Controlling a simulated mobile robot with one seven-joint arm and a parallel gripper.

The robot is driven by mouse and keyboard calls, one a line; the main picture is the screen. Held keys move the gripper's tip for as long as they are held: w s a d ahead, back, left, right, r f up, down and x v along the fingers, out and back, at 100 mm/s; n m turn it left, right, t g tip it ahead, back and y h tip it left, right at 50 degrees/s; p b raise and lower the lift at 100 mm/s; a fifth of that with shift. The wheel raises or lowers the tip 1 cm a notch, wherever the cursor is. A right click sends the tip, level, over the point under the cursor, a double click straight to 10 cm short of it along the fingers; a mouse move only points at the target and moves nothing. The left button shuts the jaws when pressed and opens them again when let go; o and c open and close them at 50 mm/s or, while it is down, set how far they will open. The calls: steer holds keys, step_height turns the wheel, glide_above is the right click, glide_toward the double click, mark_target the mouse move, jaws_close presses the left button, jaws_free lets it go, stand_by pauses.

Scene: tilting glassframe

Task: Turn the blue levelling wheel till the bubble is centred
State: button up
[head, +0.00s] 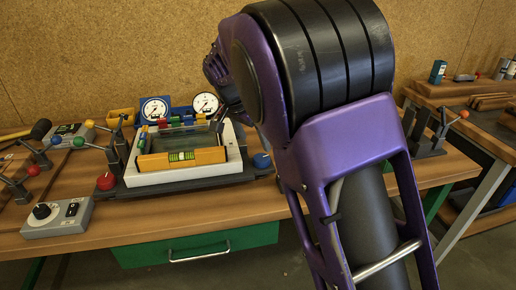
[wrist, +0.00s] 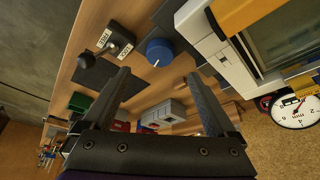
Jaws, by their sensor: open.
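The blue levelling wheel (head: 262,160) sits at the right corner of the white tilting frame (head: 165,178) in the head view. In the wrist view the blue wheel (wrist: 158,52), with a pale mark on its edge, shows just beyond and between my fingertips. My gripper (wrist: 160,73) is open and empty, with a finger on either side of the wheel in the picture; I see no contact. A yellow spirit level (head: 209,155) lies along the frame's front. Its green vial (head: 181,156) is too small to tell the bubble's exact place.
A red knob (head: 106,181) stands at the frame's left corner. A labelled lever (wrist: 121,47) is left of the wheel in the wrist view. Two dial gauges (head: 156,109) stand behind the frame. A switch box (head: 58,218) sits at the bench's front left.

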steer(key=p+v, duration=0.1)
steer(key=v, duration=0.8)
steer(key=shift+r, duration=0.25)
